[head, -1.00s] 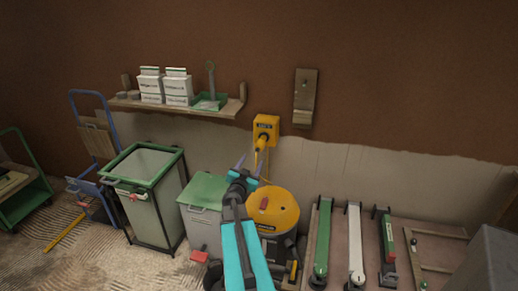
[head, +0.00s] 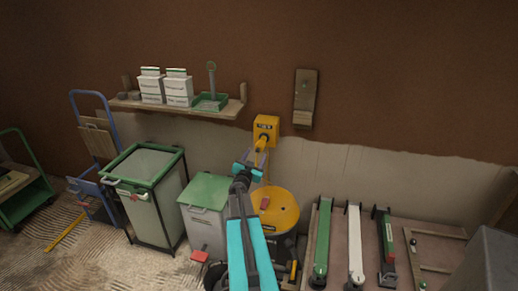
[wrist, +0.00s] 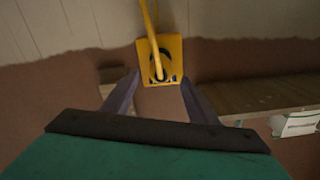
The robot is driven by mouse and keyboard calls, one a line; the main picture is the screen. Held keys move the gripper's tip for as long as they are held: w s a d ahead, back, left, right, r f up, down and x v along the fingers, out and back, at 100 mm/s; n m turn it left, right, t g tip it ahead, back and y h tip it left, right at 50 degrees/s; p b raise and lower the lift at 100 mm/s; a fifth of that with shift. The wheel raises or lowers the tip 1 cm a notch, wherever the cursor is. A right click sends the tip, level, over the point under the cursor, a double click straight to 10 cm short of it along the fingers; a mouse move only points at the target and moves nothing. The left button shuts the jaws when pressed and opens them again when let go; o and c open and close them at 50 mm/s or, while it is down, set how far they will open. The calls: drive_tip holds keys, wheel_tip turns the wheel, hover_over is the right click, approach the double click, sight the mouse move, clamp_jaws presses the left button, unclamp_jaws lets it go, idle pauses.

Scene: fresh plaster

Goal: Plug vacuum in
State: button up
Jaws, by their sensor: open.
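A yellow socket box (head: 266,127) is fixed to the wall where the brown plaster meets the pale lower part. A yellow plug (head: 261,144) is at its front, with a yellow cable running down from it; I cannot tell how far in it sits. The vacuum (head: 274,207), a drum with a yellow lid, stands on the floor below, partly behind my arm. My gripper (head: 257,157) is open and empty, just below and in front of the plug. In the wrist view, my gripper's fingers (wrist: 158,92) are spread apart, with the socket box (wrist: 174,47) and cable (wrist: 150,20) beyond them.
A wooden shelf (head: 130,105) with white boxes and a green tray is up left of the socket box. A wooden wall bracket (head: 305,98) is to its right. Bins (head: 208,191) stand left of the vacuum. A low bench (head: 337,215) with long tools is at right.

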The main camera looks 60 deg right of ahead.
sight(259, 148)
drive_tip(key=shift+p+x, duration=0.5)
drive_tip(key=shift+x, duration=3.35)
